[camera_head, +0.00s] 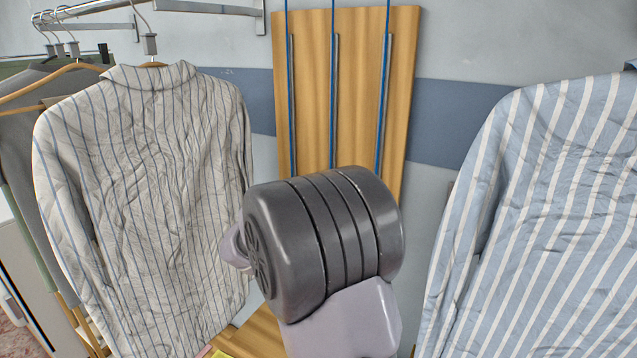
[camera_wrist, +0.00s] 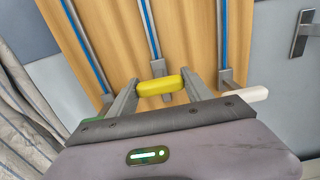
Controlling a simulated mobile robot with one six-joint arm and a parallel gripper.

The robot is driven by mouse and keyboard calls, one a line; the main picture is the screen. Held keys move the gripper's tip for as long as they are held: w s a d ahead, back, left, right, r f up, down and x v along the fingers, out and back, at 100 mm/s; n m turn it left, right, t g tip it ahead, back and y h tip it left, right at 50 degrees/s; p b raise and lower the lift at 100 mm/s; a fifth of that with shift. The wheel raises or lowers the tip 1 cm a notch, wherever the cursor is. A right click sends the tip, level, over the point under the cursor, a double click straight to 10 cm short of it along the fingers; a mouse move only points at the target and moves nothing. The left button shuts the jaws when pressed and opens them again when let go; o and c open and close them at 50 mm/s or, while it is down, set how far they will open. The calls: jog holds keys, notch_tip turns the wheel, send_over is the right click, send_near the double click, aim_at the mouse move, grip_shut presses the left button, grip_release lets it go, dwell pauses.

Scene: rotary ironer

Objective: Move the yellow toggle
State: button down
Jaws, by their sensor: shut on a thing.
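The yellow toggle (camera_wrist: 160,86) shows in the wrist view as a short rounded bar in front of the middle slot of the wooden panel (camera_wrist: 184,40). My gripper (camera_wrist: 162,84) is shut on it, with one grey finger at each end of the bar. In the head view my own arm covers the lower middle of the panel (camera_head: 305,90), and neither the gripper nor the toggle can be made out there.
A white toggle (camera_wrist: 246,97) is close to the right finger, and a green one is partly hidden at left. Striped shirts hang left (camera_head: 150,200) and right (camera_head: 545,220) of the panel. A door handle (camera_wrist: 301,34) is at right.

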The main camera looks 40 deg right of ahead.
notch_tip(320, 180, down, 5)
jog(key=shift+r+b, duration=0.1)
jog(key=shift+b, duration=1.1)
jog(key=shift+c, duration=2.2)
grip_release()
jog(key=p+v, duration=0.4)
jog(key=v, duration=1.3)
jog(key=shift+s+a, duration=0.2)
jog(key=shift+a, duration=0.05)
